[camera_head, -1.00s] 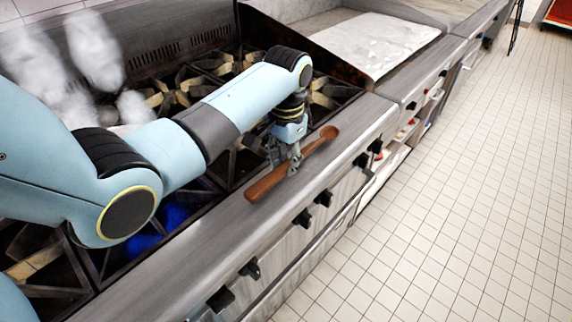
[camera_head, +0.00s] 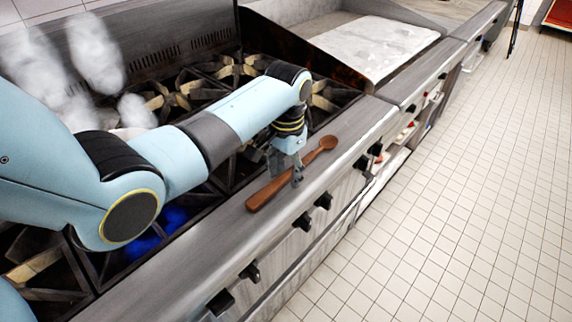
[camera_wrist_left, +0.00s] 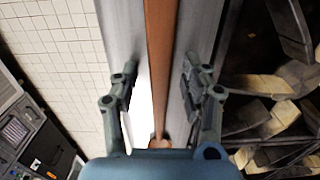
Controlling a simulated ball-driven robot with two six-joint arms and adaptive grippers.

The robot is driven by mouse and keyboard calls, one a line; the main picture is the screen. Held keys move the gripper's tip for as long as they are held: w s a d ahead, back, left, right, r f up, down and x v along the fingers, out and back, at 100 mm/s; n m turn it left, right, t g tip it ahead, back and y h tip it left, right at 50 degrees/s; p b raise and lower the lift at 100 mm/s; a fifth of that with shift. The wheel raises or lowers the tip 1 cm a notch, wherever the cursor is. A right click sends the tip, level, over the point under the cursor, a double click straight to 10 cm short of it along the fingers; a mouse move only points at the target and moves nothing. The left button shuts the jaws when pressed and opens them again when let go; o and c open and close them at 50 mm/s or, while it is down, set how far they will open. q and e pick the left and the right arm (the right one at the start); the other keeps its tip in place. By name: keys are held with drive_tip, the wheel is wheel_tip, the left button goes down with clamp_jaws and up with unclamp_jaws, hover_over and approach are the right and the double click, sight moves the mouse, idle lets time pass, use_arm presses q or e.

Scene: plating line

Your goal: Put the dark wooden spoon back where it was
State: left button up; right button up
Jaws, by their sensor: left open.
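The reddish-brown wooden spoon (camera_head: 268,191) lies on the steel front ledge (camera_head: 222,230) of the stove, its bowl toward the griddle end. My left gripper (camera_head: 286,177) is over the handle with its fingers spread. In the left wrist view the spoon handle (camera_wrist_left: 160,45) runs between the two open fingers (camera_wrist_left: 160,68), with a gap on each side. The bowl end is partly hidden by the gripper body there. My right gripper is not in view.
Burner grates (camera_head: 225,75) lie behind the ledge, and a blue flame (camera_head: 145,238) burns under one at lower left. Knobs (camera_head: 303,222) stick out below the ledge. A pale griddle plate (camera_head: 375,45) is beyond. The ledge is bare on both sides of the spoon.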

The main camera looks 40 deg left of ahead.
sight(287, 174)
use_arm(q)
wheel_tip(287, 174, up, 12)
idle(0.4)
drive_tip(key=shift+d, duration=0.1)
idle(0.4)
